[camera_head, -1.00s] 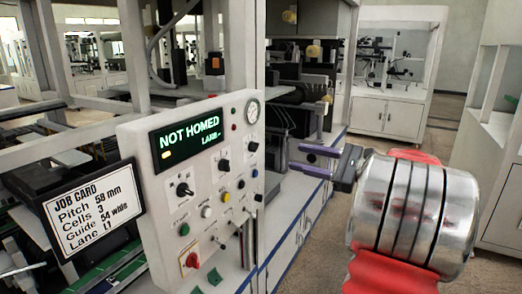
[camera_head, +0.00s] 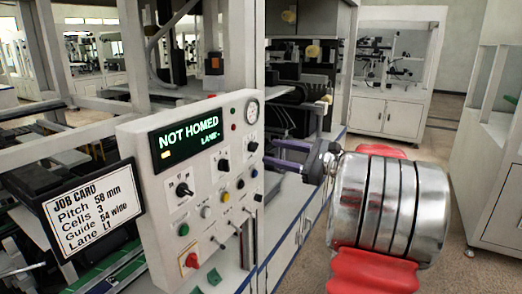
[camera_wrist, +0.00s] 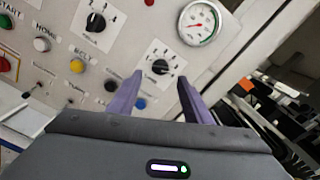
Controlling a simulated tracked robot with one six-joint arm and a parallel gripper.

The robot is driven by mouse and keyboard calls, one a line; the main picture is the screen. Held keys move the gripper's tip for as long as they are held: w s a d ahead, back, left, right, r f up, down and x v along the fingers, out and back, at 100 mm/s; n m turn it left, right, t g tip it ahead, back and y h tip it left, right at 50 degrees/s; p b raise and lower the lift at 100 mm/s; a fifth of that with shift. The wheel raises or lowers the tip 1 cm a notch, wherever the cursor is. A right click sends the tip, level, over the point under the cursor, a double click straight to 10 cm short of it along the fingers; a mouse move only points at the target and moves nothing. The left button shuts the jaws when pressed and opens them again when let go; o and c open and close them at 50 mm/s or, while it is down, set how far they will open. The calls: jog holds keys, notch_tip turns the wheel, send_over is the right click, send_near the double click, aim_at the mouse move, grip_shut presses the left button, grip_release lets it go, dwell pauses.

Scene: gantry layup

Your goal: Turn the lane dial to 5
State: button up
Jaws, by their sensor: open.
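The grey control panel (camera_head: 205,215) carries several black dials. The upper right dial (camera_head: 252,146) is nearest my gripper; it also shows in the wrist view (camera_wrist: 160,67) on a white numbered plate below the gauge. Its label is too blurred to read surely as the lane dial, and its setting is unclear. My gripper (camera_head: 274,155) is open and empty, just right of the panel. In the wrist view its purple fingertips (camera_wrist: 161,80) show on either side of this dial's lower part; contact cannot be told. The display (camera_head: 187,137) reads NOT HOMED, with LANE and a dash.
Other dials (camera_head: 184,189) (camera_head: 223,165) and several coloured buttons crowd the panel. A round pressure gauge (camera_wrist: 199,23) sits near the dial. White cabinets (camera_head: 385,118) stand behind.

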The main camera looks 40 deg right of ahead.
aim_at(257, 148)
jog(key=x, duration=0.6)
jog(key=shift+s, duration=0.1)
jog(key=shift+c, duration=0.7)
jog(key=c, duration=0.9)
